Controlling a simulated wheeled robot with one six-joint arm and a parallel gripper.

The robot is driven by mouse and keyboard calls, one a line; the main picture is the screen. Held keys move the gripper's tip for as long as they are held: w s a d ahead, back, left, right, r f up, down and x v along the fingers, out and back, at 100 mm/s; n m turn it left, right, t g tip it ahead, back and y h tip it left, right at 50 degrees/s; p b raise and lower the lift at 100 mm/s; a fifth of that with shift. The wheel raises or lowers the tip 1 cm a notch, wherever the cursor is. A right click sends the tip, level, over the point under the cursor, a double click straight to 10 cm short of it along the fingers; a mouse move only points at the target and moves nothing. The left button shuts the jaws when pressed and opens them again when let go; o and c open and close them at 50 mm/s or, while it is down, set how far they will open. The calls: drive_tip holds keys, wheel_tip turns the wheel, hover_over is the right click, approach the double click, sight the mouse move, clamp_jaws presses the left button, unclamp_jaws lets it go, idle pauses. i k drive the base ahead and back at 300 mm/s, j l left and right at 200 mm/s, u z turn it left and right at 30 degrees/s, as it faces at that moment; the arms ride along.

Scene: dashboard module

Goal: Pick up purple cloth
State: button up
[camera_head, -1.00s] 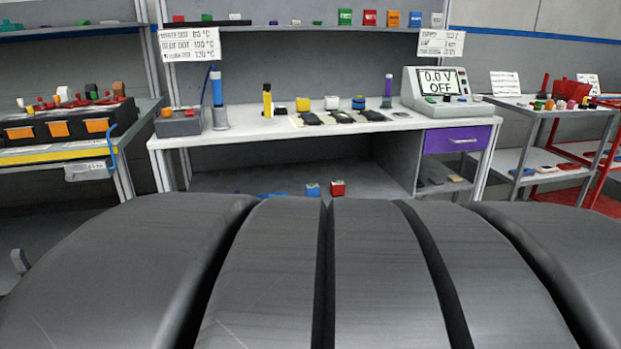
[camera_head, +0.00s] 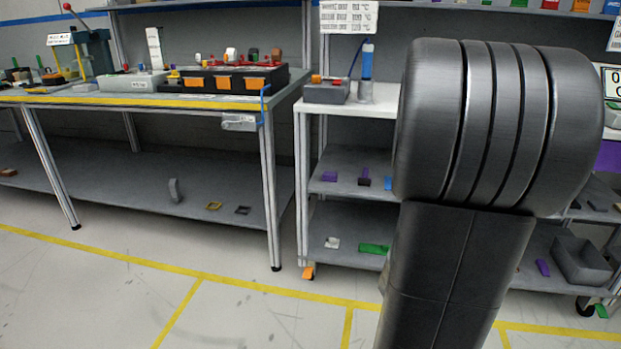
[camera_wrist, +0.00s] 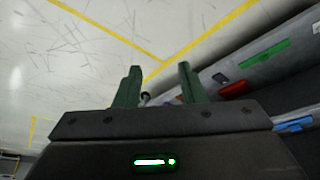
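I cannot pick out a purple cloth for certain. In the head view, a small purple piece (camera_head: 329,176) and a dark purple piece (camera_head: 364,177) lie on the middle shelf of the workbench. Another purple piece (camera_head: 543,267) lies on the lower shelf, right of my arm. My gripper (camera_wrist: 159,68) shows in the wrist view with its two dark green fingers apart. A small pale and bluish shape shows low between the fingers, too small to identify. In the head view my arm hides part of the bench and its shelves.
A grey workbench (camera_head: 60,98) with a yellow front edge stands at the left. A grey bin (camera_head: 582,260) is on the lower right shelf. A green block (camera_head: 374,249) lies on the lower shelf. The floor (camera_head: 90,290) in front is clear, with yellow lines.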

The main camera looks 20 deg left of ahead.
sight(329, 177)
drive_tip(key=i+j+u, duration=0.1)
drive_tip(key=i+u, duration=0.15)
drive_tip(key=u, duration=0.2)
drive_tip(key=i+u, duration=0.3)
drive_tip(key=u, duration=0.15)
drive_tip(key=i+l+u, duration=0.15)
drive_tip(key=u, duration=0.3)
drive_tip(key=i+l, duration=0.3)
drive_tip(key=i, duration=0.15)
drive_tip(key=i+l+u, duration=0.1)
drive_tip(key=i+l, duration=0.25)
drive_tip(key=i+j, duration=0.05)
drive_tip(key=i, duration=0.05)
